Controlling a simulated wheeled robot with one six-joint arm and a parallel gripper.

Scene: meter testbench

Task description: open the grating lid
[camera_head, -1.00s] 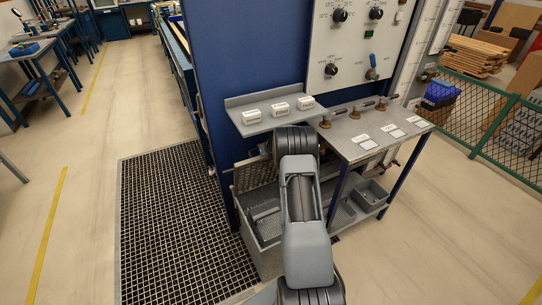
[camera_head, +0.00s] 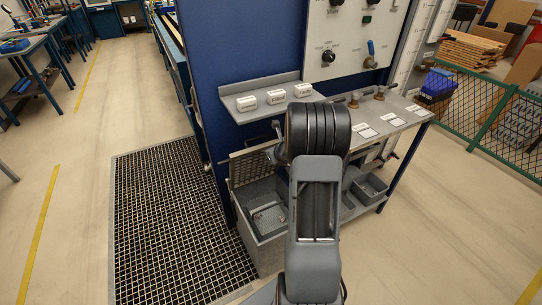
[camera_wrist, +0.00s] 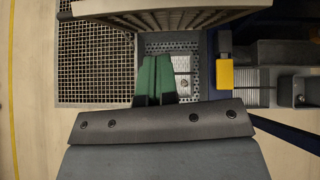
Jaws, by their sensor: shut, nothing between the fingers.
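The grating lid (camera_head: 250,167) is a mesh panel standing raised at the back of the grey box (camera_head: 262,254) in the head view. The box is uncovered, and a perforated metal tray or floor shows inside. In the wrist view the lid (camera_wrist: 165,14) spans the top, seen steeply and close to the camera. My gripper (camera_wrist: 155,62) has green fingers pressed together with nothing between them. It is over the box's opening in the picture, below the lid's edge; I cannot tell whether it touches the lid. In the head view my arm hides the gripper.
A small shelf (camera_head: 262,93) with white labelled blocks is above the box. A grey table (camera_head: 400,117) with valves and cards stands to the right, with grey bins (camera_head: 371,189) beneath. A floor grating (camera_head: 150,225) lies to the left. A yellow block (camera_wrist: 224,75) shows in the wrist view.

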